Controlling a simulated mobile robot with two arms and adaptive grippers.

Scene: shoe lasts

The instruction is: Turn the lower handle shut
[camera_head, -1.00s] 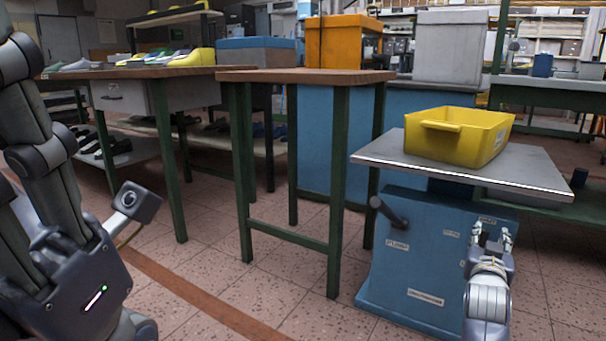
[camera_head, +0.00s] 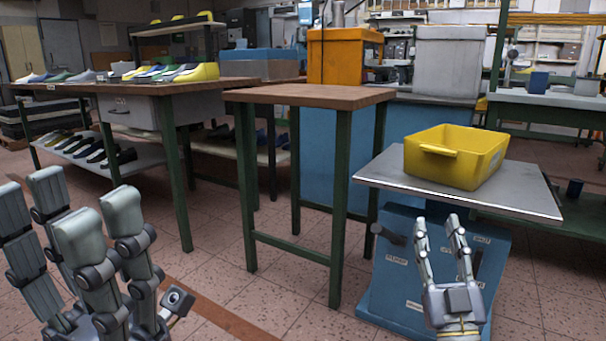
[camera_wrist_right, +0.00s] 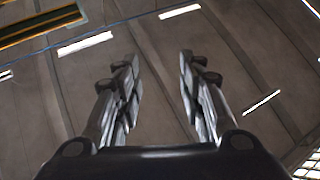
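A blue cabinet (camera_head: 385,294) stands at the right under a grey metal top. A dark lever handle (camera_head: 390,235) sticks out from the left of its face, near small white labels too small to read. A dark part (camera_head: 478,262) shows beside my right fingers, mostly hidden; I cannot tell if it is another handle. My right gripper (camera_head: 439,222) is open and empty in front of the cabinet, fingers pointing up. In the right wrist view it (camera_wrist_right: 158,65) is open with only the ceiling beyond. My left gripper (camera_head: 85,205) is open, fingers up, at lower left.
A yellow bin (camera_head: 455,156) stands on the grey metal top (camera_head: 385,173). A tall wooden-topped table (camera_head: 310,94) with green legs stands left of the cabinet. A bench (camera_head: 165,86) with shoe lasts is at the back left. Floor in front is clear.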

